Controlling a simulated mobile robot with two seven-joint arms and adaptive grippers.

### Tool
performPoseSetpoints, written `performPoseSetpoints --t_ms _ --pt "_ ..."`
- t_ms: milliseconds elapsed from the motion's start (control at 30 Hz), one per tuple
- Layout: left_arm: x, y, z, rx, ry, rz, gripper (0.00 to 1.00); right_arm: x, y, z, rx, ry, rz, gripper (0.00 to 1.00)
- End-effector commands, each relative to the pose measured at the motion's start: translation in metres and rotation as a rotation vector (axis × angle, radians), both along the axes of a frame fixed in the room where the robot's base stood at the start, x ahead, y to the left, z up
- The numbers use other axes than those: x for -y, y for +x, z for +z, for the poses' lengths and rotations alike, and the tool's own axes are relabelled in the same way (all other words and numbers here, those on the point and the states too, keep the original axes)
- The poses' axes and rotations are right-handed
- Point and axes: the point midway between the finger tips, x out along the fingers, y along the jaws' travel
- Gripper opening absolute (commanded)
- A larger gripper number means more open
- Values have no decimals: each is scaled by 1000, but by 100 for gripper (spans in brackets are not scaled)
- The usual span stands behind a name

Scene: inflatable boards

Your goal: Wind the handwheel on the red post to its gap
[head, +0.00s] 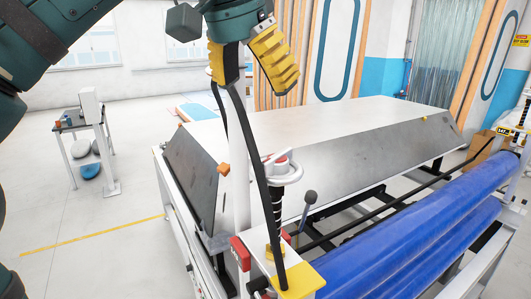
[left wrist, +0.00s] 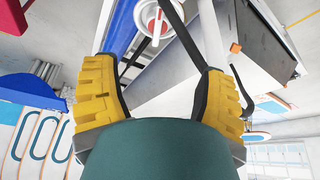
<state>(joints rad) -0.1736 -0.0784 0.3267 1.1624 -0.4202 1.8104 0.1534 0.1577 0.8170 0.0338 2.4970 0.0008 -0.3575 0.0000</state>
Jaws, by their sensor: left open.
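The handwheel (head: 282,167) is a white ring with a red centre, on top of a dark threaded spindle (head: 278,205) above a machine corner with red parts. The handwheel also shows at the top of the left wrist view (left wrist: 156,20), beyond the fingertips. My left gripper (head: 257,88) has yellow ribbed fingers spread wide. It hangs above the handwheel, empty and apart from it. Both fingers show in the left wrist view (left wrist: 160,72) with a gap between them. I cannot make out the gap clearly.
Blue rollers (head: 410,245) run to the right of the handwheel. A dark-knobbed lever (head: 309,200) stands close beside it. A large sloped table (head: 320,120) lies behind. A small stand (head: 85,130) is at the left, with open floor around it.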

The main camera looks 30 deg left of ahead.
Motion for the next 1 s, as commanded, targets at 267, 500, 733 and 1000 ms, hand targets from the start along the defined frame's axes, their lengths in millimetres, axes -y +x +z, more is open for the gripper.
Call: performPoseSetpoints --t_ms 267,500,733,1000 --pt "4 2 -9 1 1 13 72 0 0 -5 0 -1 -1 0" --pt "5 17 -49 -1 2 14 72 0 0 -20 0 -2 -3 0" --pt "8 34 -90 -1 1 13 72 -1 1 -33 0 -4 -3 0" --pt "9 48 -121 1 0 13 72 -1 1 -41 1 -6 -4 0"
